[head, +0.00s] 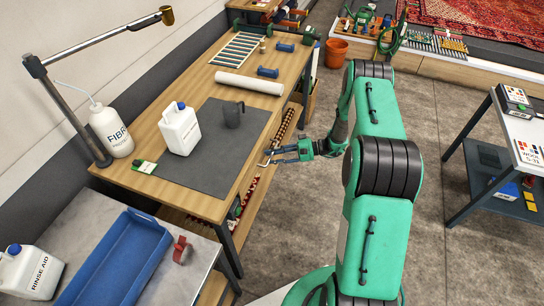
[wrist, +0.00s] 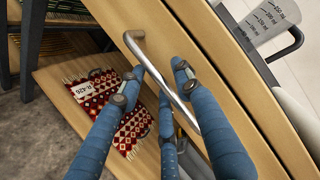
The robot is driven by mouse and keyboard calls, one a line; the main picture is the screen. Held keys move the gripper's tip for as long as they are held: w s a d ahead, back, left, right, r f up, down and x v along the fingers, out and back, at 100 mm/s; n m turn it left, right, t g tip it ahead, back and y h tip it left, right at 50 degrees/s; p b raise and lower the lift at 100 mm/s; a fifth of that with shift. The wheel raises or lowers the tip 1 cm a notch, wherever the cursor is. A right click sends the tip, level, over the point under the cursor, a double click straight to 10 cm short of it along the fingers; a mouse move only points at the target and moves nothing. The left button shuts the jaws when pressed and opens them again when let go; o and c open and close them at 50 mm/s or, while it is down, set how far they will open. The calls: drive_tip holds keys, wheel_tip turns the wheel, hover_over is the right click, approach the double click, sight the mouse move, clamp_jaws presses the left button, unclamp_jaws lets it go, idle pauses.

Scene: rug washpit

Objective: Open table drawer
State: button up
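The wooden table (head: 205,205) stands left of my arm in the head view. In the wrist view its light wood drawer front (wrist: 225,112) runs diagonally and carries a silver bar handle (wrist: 158,72). The drawer appears shut. My gripper (wrist: 155,88) is open, with blue fingers on both sides of the handle and the bar passing between them. I cannot tell whether any finger touches it. In the head view my gripper (head: 272,156) is at the table's right edge, beside the handle, which is small there.
On the tabletop are a dark mat (head: 215,160), a white jug (head: 180,130), a grey measuring cup (head: 232,114) and a white roll (head: 249,83). Below the drawer, a patterned rug sample (wrist: 132,125) lies on a lower shelf. Concrete floor (head: 290,240) is clear beside the table.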

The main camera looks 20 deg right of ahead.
clamp_jaws()
idle(0.3)
drive_tip(key=s+d+b, duration=0.2)
drive_tip(key=s+d, duration=1.8)
drive_tip(key=shift+s+d, duration=0.25)
unclamp_jaws()
